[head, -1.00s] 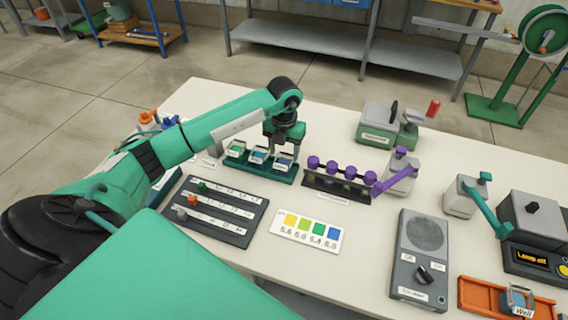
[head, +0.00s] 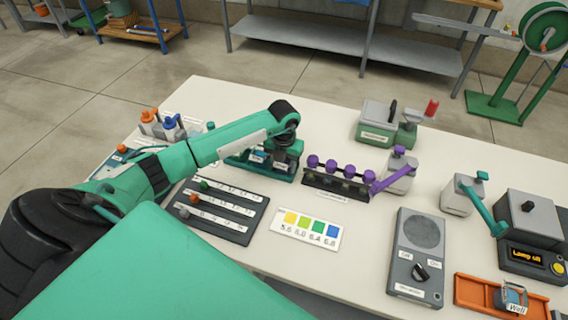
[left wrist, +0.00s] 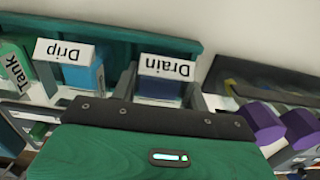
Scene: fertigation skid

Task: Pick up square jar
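Three square jars stand in a green rack (left wrist: 120,38). In the left wrist view they are a green one labelled Tank (left wrist: 17,70), a blue one labelled Drip (left wrist: 82,74) and a dark blue one labelled Drain (left wrist: 160,89). My left gripper (left wrist: 162,84) is open, with one finger on each side of the Drain jar and narrow gaps showing. In the head view my left gripper (head: 285,167) is low over the rack's right end and partly hides that jar. Another square jar labelled Well (head: 514,300) sits in an orange tray (head: 470,291). My right gripper is out of view.
A dark rack with purple-capped vials (head: 337,185) stands just right of the green rack. A dark board with pegs (head: 225,215) and a colour card (head: 305,228) lie in front. A grey stirrer box (head: 420,255) stands further right. The table's far middle is clear.

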